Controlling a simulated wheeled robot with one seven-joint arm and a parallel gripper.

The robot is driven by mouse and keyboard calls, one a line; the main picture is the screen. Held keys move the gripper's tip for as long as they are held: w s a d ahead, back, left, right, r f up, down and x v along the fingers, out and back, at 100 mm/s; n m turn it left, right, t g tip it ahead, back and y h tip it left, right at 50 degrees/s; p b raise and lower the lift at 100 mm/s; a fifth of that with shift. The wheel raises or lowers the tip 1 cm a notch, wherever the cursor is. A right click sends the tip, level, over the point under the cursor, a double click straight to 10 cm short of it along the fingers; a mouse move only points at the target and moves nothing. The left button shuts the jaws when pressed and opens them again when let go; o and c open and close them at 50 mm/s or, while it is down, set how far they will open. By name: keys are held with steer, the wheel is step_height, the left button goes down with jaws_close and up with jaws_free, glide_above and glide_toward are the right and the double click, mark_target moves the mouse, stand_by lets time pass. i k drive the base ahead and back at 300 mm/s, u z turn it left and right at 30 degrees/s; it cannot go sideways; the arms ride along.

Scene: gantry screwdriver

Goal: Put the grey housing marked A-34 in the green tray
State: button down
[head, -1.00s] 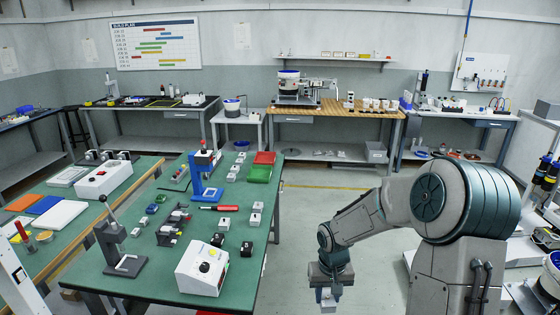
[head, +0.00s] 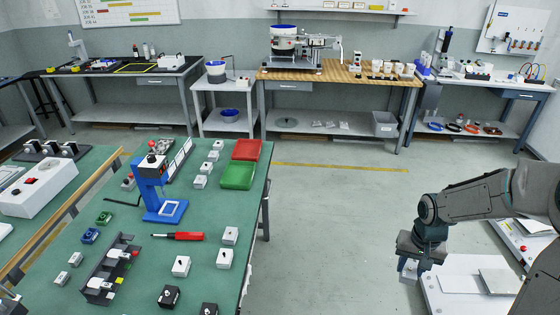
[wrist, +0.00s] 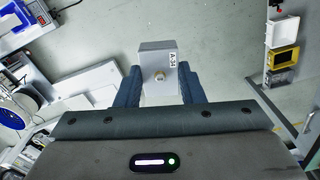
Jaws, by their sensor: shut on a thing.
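The grey housing marked A-34 (wrist: 157,62) is held between the two fingers of my gripper (wrist: 158,85) in the wrist view. Its label and a small round brass-coloured fitting face the camera. In the head view my gripper (head: 412,264) hangs over the floor at the right, shut on the housing (head: 407,271), of which only the lower part shows. The green tray (head: 238,176) lies flat at the far right corner of the green-topped table and looks empty. My gripper is well to the right of it.
A red tray (head: 246,149) sits just behind the green tray. Small white housings (head: 230,235) stand on the table in front of it, near a blue press (head: 158,185) and a red screwdriver (head: 178,236). Open floor (head: 320,225) lies between the table and my gripper.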

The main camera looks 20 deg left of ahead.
mark_target(239, 177)
steer(key=u, duration=0.05)
steer(key=i, duration=1.35)
steer(key=u, duration=0.8)
steer(key=i, duration=1.3)
steer(key=u, duration=1)
steer(key=i, duration=0.25)
